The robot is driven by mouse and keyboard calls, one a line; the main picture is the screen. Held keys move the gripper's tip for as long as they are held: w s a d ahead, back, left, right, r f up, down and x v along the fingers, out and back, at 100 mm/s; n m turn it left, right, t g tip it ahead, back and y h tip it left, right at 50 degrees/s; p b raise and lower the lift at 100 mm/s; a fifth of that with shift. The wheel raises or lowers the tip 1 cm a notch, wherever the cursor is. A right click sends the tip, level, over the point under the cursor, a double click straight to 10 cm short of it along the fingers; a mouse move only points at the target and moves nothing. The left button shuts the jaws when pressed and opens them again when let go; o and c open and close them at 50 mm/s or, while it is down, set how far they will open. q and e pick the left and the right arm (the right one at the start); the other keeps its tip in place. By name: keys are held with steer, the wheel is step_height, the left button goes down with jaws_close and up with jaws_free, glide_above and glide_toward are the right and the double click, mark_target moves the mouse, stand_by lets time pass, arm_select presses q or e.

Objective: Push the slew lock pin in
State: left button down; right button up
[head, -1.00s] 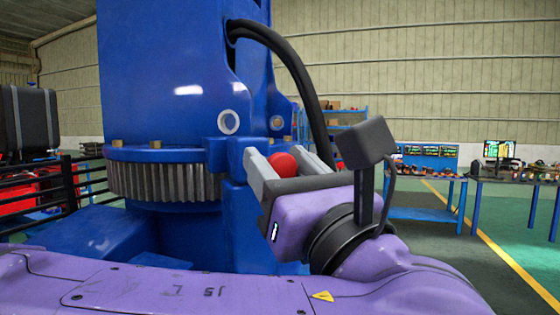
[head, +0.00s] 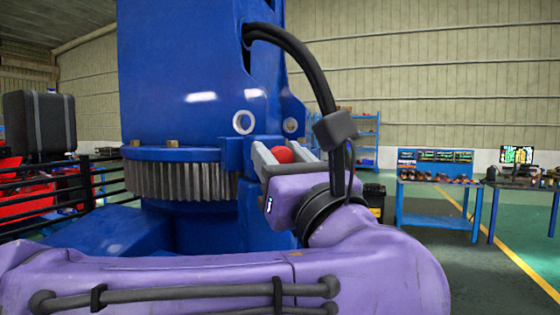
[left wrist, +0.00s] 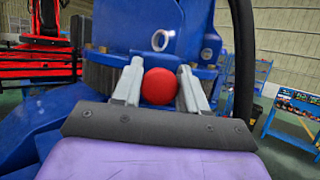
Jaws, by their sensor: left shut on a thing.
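The slew lock pin shows as a red ball-shaped knob (head: 283,155) at the blue crane's slew bracket (head: 236,152). My left gripper (head: 286,156) is at the knob, with one grey finger on each side of it. In the left wrist view the red knob (left wrist: 160,86) sits between the two fingers, and the gripper is shut on it. The pin's shaft is hidden behind the knob and fingers, so I cannot tell how deep it sits. The toothed slew ring (head: 180,180) is left of the bracket. My right gripper is not in view.
The blue crane column (head: 195,70) rises behind the gripper. A black hose (head: 305,60) curves down close to my wrist. A black railing (head: 60,185) stands at the left. Blue workbenches (head: 436,200) stand at the right, with open floor before them.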

arm_select(q)
steer(key=shift+r, duration=0.15)
steer(key=c, duration=0.7)
jaws_free()
steer(key=shift+w, duration=0.1)
steer(key=shift+w+a, duration=0.1)
steer(key=shift+w, duration=0.1)
steer(key=shift+s+f, duration=0.3)
steer(key=shift+f, duration=0.05)
steer(key=b+v, duration=0.5)
steer(key=v, duration=0.4)
steer(key=shift+s+d+f, duration=0.1)
steer(key=shift+s+d, duration=0.2)
